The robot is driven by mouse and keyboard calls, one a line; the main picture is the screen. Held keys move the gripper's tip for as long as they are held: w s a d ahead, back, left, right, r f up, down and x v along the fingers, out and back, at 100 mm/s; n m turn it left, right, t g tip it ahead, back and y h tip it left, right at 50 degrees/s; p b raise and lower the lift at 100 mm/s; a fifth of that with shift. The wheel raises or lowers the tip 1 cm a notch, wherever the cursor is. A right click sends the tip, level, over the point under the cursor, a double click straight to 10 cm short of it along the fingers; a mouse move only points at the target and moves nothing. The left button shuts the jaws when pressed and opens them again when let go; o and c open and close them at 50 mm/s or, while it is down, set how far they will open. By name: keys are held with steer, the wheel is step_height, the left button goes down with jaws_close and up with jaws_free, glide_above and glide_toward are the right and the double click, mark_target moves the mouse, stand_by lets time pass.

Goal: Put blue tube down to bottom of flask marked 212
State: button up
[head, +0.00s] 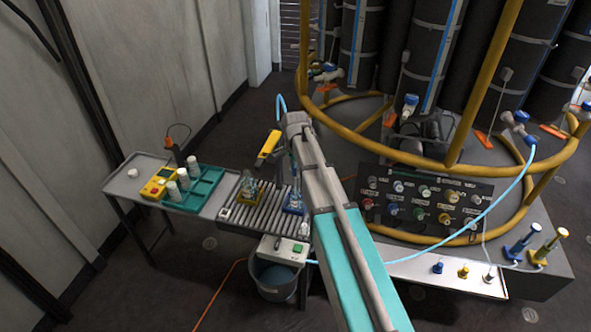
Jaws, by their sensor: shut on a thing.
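My gripper (294,153) is at the far end of my arm, pointing down over the roller bench, small and partly hidden by my arm. It is shut on the light-blue tube (281,106), which loops up above my wrist. A clear flask (293,194) in a blue base stands just below my gripper. Another flask (249,186) in a yellow base stands to its left. The number marks on the flasks are too small to read. Whether the tube's end is inside the flask neck, and how deep, I cannot tell.
A green tray (205,195) with white cups and a yellow device (160,183) are on the left table. A pump box (283,250) sits over a grey bucket (277,284). Yellow rails (455,150) and a valve panel (420,207) stand right of my arm.

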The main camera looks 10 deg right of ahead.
steer(key=shift+f, duration=0.2)
steer(key=shift+f+b, duration=1.8)
steer(key=shift+b, duration=0.2)
steer(key=shift+f+b, duration=0.4)
steer(key=shift+b, duration=0.05)
steer(key=o, duration=1)
steer(key=o, duration=0.3)
steer(key=shift+r, duration=0.1)
